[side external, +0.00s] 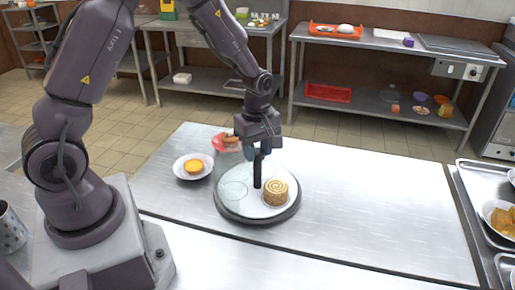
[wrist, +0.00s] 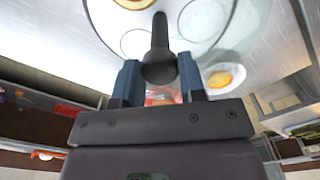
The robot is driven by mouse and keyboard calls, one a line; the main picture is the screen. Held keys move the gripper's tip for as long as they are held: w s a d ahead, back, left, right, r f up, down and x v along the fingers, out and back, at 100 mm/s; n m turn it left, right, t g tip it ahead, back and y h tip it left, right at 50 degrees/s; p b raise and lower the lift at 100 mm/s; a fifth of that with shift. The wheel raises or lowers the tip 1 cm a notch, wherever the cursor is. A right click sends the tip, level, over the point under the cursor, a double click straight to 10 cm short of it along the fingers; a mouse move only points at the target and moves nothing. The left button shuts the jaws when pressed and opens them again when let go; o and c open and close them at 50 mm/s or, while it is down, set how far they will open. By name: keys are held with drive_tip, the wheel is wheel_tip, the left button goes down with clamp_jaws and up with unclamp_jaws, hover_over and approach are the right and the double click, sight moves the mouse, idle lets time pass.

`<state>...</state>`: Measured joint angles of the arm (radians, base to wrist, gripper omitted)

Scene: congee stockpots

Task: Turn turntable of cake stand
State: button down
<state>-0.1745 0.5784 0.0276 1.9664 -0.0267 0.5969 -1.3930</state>
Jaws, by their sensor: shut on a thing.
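The cake stand is a round turntable (side external: 252,208) with a pale top and a dark rim, lying flat on the metal worktop. A black upright post (side external: 257,176) rises from its middle. The turntable fills the top of the wrist view (wrist: 240,40). My gripper (side external: 258,152) points down at the post from above. In the wrist view my two blue fingers (wrist: 158,78) stand on either side of the post's dark, rounded end (wrist: 158,70), shut on it. A spiral-topped tan cake (side external: 276,191) sits on the turntable right of the post.
A clear glass dish (side external: 233,190) is on the turntable's left side. A white plate with an orange-yellow item (side external: 193,167) and a red plate with food (side external: 227,142) stand close behind it. The worktop to the right (side external: 375,205) is clear.

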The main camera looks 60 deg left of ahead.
drive_tip(key=shift+n, duration=11.8)
drive_tip(key=c, duration=0.7)
unclamp_jaws()
